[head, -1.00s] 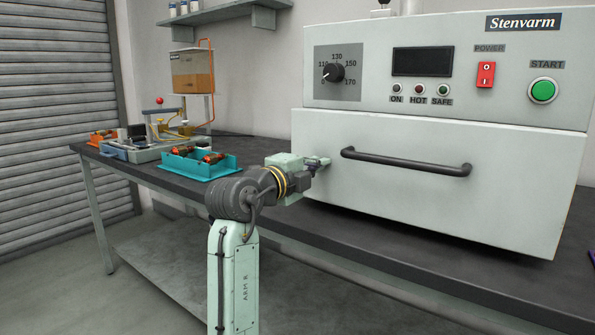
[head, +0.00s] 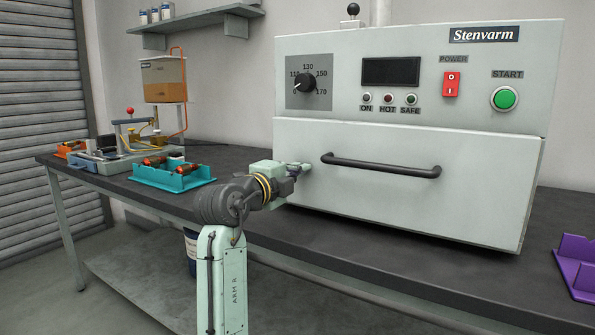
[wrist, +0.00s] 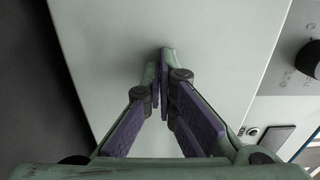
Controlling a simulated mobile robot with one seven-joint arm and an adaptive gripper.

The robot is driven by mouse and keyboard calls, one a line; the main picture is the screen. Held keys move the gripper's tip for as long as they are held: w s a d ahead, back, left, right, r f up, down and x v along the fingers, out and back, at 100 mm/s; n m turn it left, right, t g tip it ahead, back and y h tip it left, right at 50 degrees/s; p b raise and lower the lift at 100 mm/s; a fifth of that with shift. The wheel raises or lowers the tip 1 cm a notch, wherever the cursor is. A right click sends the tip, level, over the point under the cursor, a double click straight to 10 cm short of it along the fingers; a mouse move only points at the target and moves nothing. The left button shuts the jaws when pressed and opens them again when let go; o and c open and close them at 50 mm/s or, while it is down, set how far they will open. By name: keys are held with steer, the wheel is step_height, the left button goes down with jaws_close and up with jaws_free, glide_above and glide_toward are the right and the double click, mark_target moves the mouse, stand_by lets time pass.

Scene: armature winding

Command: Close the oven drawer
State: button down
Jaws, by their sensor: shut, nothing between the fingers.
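The oven drawer (head: 400,190) is a wide pale grey-green front with a dark bar handle (head: 381,166), below the oven's control panel. In the head view its front looks close to the panel's plane; I cannot tell whether a small gap remains. My gripper (head: 304,167) is shut and empty at the left part of the drawer front, left of the handle. The wrist view shows its purple-padded fingers (wrist: 165,55) together, tips at or very near the plain drawer face (wrist: 110,40). Contact is not certain.
The oven stands on a dark workbench (head: 400,235). A teal tray (head: 172,178) with copper-wound parts and a winding fixture (head: 125,150) are on the left. A purple holder (head: 578,265) is at the right edge. A shelf (head: 190,22) hangs behind.

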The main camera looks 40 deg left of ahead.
steer(key=v, duration=1.1)
steer(key=shift+s, duration=0.4)
steer(key=shift+d, duration=0.1)
